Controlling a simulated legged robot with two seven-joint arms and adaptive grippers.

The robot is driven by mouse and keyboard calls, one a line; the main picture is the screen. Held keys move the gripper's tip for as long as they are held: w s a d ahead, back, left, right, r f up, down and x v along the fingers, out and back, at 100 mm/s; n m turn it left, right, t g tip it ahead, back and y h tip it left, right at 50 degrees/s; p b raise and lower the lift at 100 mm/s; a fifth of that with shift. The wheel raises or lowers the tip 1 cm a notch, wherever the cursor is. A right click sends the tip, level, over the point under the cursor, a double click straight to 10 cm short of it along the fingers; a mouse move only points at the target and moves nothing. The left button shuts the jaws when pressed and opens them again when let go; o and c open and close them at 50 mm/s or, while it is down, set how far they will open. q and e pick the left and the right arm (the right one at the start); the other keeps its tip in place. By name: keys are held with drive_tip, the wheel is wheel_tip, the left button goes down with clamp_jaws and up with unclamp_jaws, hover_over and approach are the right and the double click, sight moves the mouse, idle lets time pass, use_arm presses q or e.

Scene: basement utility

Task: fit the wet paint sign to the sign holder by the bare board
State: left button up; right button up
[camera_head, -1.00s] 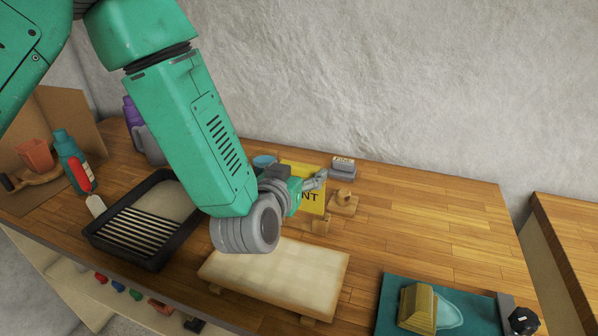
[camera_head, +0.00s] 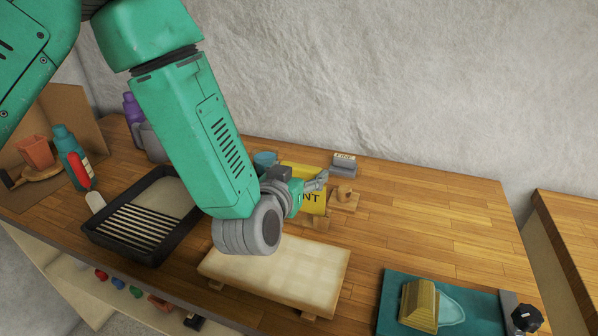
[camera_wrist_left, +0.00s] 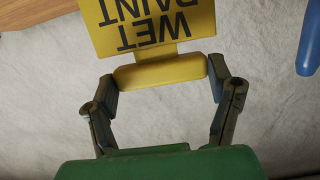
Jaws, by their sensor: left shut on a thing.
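The yellow wet paint sign (camera_head: 314,203) is upright above the bench behind the bare board (camera_head: 275,275), partly hidden by my arm. My left gripper (camera_head: 316,183) is shut on the yellow bar along its top edge. In the left wrist view the sign (camera_wrist_left: 150,22) reads upside down, with the bar between the fingers (camera_wrist_left: 162,74). A low wooden piece (camera_head: 318,222), seemingly the sign holder, shows just below the sign's lower edge. I cannot tell whether the sign touches it or sits in it. My right gripper is not in view.
A wooden block with a knob (camera_head: 345,197) and a grey block marked FINE (camera_head: 344,165) stand right of the sign. A black paint tray (camera_head: 146,218) is at left. A teal mat (camera_head: 392,306) with a yellow sponge-like block is at front right.

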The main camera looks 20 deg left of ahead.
use_arm(q)
drive_tip(key=shift+f+b, duration=0.95)
drive_tip(key=shift+f, duration=0.45)
drive_tip(key=o, duration=1.7)
drive_tip(key=v, duration=0.6)
drive_tip(key=shift+s, duration=0.7)
